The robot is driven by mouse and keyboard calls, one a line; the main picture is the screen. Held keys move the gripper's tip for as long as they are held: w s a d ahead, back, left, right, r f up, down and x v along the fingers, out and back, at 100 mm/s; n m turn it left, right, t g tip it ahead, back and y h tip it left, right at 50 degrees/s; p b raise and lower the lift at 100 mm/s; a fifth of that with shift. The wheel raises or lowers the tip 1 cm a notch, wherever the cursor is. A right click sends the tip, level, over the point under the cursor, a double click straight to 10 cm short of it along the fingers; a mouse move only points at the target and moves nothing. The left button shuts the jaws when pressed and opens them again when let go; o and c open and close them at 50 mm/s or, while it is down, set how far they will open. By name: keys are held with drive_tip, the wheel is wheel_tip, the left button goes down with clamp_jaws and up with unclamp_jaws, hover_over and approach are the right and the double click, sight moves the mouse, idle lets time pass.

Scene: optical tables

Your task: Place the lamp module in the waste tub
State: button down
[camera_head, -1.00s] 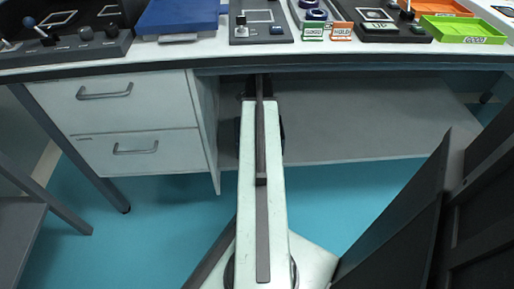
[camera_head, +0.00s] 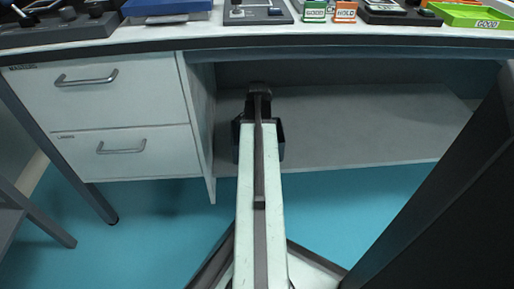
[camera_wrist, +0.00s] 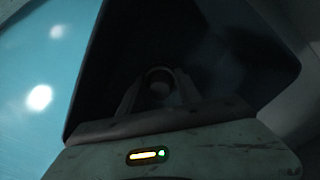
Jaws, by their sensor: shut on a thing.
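My gripper (camera_wrist: 158,84) points into the tub opening and is shut on a small round dark thing, seemingly the lamp module (camera_wrist: 160,74). The module's details are lost in shadow. Whether it touches the tub floor cannot be told. In the head view the fingers and module are hidden.
A white drawer unit (camera_head: 115,110) stands left of the tub. The grey shelf (camera_head: 360,125) is clear to the right. The tabletop edge (camera_head: 400,42) runs above my arm. A green tray (camera_head: 470,14) and several devices sit on top.

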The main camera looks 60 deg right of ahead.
drive_tip(key=c, duration=1.3)
unclamp_jaws()
drive_tip(key=shift+f, duration=0.1)
drive_tip(key=o, duration=0.5)
drive_tip(key=shift+c, duration=0.2)
wheel_tip(320, 180, up, 12)
drive_tip(key=p, duration=1.2)
drive_tip(key=shift+r, duration=0.25)
